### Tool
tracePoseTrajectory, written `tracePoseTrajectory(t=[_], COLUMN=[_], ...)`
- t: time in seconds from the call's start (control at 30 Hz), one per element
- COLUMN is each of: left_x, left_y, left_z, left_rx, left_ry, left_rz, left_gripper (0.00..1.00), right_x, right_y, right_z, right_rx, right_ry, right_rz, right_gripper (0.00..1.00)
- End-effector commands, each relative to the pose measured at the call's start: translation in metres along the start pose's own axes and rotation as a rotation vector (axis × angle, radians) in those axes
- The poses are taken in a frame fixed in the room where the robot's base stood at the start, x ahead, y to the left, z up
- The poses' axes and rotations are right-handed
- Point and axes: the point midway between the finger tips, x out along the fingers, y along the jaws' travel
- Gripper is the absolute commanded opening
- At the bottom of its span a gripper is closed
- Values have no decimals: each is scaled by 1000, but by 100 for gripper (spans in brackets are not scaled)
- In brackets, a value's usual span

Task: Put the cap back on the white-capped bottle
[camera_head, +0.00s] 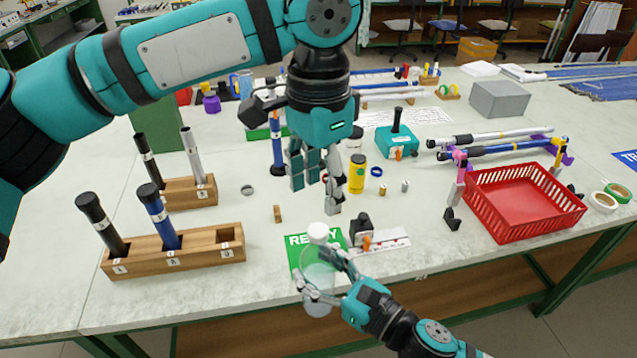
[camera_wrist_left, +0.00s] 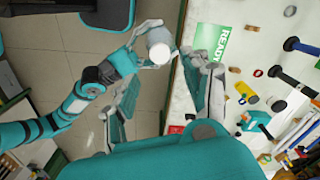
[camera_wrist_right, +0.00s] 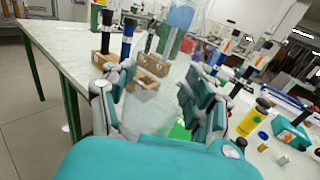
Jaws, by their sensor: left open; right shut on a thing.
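A clear, greenish bottle (camera_head: 318,270) stands roughly upright in my right gripper (camera_head: 325,284), in front of the table's near edge. A white cap (camera_head: 318,232) shows at the bottle's top; I cannot tell how firmly it is seated. In the left wrist view the cap (camera_wrist_left: 160,52) appears as a white disc facing the camera. My left gripper (camera_head: 320,190) is open and empty, pointing down above the cap and apart from it. Its fingers (camera_wrist_left: 165,85) also show in the left wrist view. The right gripper's fingers (camera_wrist_right: 150,85) show in the right wrist view; their hold is unclear there.
A green READY mat (camera_head: 300,241) and a small black device (camera_head: 360,228) lie close behind the bottle. Wooden racks (camera_head: 180,262) with dark-topped rods stand at left. A yellow can (camera_head: 357,174) stands behind my left gripper, and a red basket (camera_head: 525,205) at right.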

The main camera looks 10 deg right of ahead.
Motion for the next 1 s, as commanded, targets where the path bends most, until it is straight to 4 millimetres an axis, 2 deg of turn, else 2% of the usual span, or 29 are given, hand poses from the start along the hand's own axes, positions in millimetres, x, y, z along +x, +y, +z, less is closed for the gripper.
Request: tracePoseTrajectory(t=[0.17,0.4,0.6,1.0], left_x=[15,52,74,80], left_y=[-1,0,0,0], left_z=[0,0,0,0], left_rx=[0,2,1,2], left_ry=[-2,-2,-2,0], left_rz=[0,0,0,0], left_gripper=[49,49,49,47], right_x=[0,0,0,0], right_y=[0,0,0,0], right_z=[1,1,1,1], right_rx=[0,0,0,-1], right_ry=[-2,-2,-2,-2], right_rz=[1,1,1,1], right_gripper=[0,0,0,0])
